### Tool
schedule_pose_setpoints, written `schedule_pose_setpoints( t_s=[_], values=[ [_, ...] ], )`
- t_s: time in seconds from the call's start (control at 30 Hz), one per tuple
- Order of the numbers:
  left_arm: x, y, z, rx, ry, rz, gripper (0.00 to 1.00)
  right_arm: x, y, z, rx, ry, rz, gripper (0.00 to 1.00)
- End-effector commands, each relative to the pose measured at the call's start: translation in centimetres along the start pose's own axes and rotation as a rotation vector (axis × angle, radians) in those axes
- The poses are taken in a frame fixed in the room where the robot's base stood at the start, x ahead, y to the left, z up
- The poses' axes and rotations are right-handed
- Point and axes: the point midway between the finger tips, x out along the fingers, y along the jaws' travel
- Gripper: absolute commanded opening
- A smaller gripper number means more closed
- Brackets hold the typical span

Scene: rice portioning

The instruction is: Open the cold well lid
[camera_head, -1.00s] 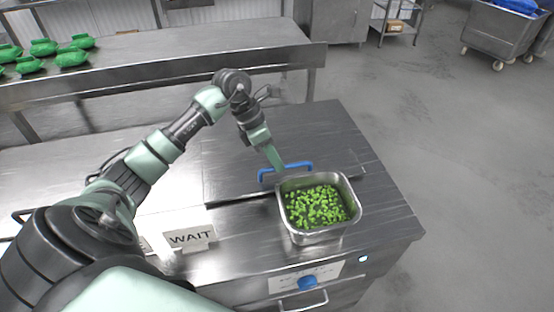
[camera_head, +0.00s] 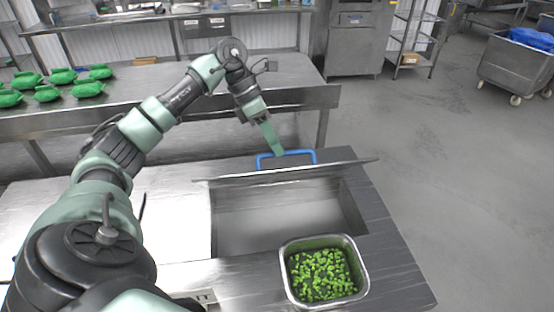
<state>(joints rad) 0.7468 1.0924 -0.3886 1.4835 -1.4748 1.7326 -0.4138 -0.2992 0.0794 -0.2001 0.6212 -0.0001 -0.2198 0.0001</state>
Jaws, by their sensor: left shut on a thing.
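The cold well lid (camera_head: 222,182) is a flat metal panel with a blue handle (camera_head: 298,153), tilted up from the counter. My left gripper (camera_head: 275,150) is shut on the blue handle at the lid's edge. Below the lid, the cold well (camera_head: 280,215) shows as a rectangular opening with grey metal walls and looks empty in the part that shows. My right gripper is not in view.
A metal pan of green pieces (camera_head: 362,283) stands on the counter just in front of the well. Several green wrapped bundles (camera_head: 47,93) lie on the back table (camera_head: 200,82). Floor at the right is clear up to a grey cart (camera_head: 515,68).

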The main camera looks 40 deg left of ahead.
Motion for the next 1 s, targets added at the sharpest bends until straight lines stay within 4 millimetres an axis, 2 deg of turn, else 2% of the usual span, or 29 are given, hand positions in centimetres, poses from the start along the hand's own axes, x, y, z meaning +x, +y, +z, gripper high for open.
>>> schedule_pose_setpoints(
  t_s=[0.03, 0.23, 0.4, 0.7, 1.0],
  values=[
    [-0.6, 1.5, 0.0, -0.017, 0.008, 0.017, 0.0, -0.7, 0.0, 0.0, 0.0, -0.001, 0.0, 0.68],
    [-2.6, 4.9, 0.8, -0.017, 0.012, 0.013, 0.0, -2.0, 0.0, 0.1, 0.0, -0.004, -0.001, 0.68],
    [-3.3, 7.6, 1.1, -0.016, 0.017, 0.011, 0.0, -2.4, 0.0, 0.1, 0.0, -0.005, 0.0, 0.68],
    [-4.0, 10.5, 1.3, -0.014, 0.022, 0.008, 0.0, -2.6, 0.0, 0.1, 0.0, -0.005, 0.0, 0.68],
    [-4.2, 12.3, 1.3, -0.014, 0.025, 0.007, 0.0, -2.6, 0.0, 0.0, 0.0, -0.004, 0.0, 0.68]
  ],
)
